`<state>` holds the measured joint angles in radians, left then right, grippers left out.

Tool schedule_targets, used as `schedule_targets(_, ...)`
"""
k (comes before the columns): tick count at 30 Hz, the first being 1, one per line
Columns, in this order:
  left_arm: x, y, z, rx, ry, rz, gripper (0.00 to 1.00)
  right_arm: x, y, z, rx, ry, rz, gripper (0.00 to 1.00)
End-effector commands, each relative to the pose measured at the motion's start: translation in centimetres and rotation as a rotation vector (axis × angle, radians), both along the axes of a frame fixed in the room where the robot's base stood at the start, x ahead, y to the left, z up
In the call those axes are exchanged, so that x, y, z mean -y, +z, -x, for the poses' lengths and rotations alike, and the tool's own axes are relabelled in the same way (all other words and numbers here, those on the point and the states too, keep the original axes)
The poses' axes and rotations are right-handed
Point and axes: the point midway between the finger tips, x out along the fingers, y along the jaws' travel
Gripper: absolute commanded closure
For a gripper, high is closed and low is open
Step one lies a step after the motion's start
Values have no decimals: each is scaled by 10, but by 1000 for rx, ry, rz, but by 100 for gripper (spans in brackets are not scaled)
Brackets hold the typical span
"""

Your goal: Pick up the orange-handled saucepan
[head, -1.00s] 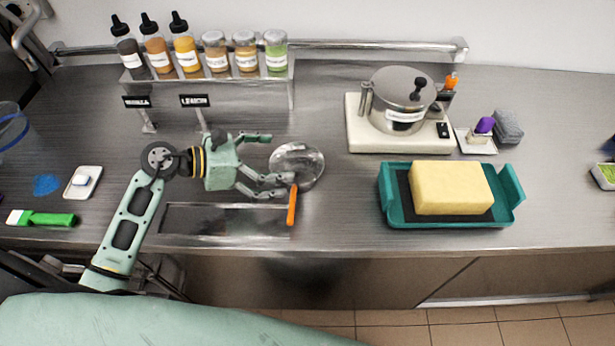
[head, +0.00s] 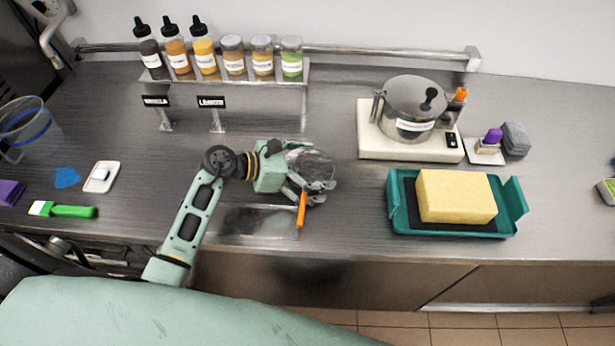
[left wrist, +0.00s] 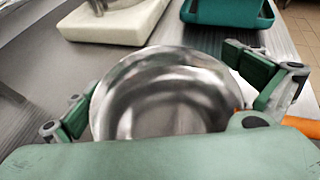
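The saucepan (head: 312,168) is a small round metal pan with an orange handle (head: 301,210) pointing toward the counter's front edge. My left gripper (head: 308,182) is at the pan's left side in the head view, with its fingers reaching around it. In the left wrist view the pan (left wrist: 165,95) lies between the two spread fingers (left wrist: 165,95), and part of the orange handle (left wrist: 300,128) shows beside the right finger. The gripper looks open; firm contact cannot be told. The pan appears to rest on the counter. My right gripper is not in view.
A teal tray (head: 400,215) with a yellow sponge-like block (head: 456,195) and a lidded pot (head: 414,105) on a pale base (head: 375,143) stand to the right. A bottle rack (head: 230,84) is behind. A green-handled tool (head: 72,211) lies at left.

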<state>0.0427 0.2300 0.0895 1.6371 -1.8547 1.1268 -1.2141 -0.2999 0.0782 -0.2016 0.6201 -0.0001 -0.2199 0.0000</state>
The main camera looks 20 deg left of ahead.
Motion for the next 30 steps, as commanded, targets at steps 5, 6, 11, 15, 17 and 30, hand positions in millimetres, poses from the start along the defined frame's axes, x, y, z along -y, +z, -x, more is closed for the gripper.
schedule_targets(5,0,0,0,0,0,0,15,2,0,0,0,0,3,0)
schedule_targets(6,0,0,0,0,0,0,18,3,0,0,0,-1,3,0)
schedule_targets(11,0,0,0,0,0,0,32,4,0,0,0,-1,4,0)
schedule_targets(15,0,0,0,0,0,0,45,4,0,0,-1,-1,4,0)
schedule_targets(17,0,0,0,-1,0,-1,47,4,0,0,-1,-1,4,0)
schedule_targets(30,-1,5,0,3,-1,-2,60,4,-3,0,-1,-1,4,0)
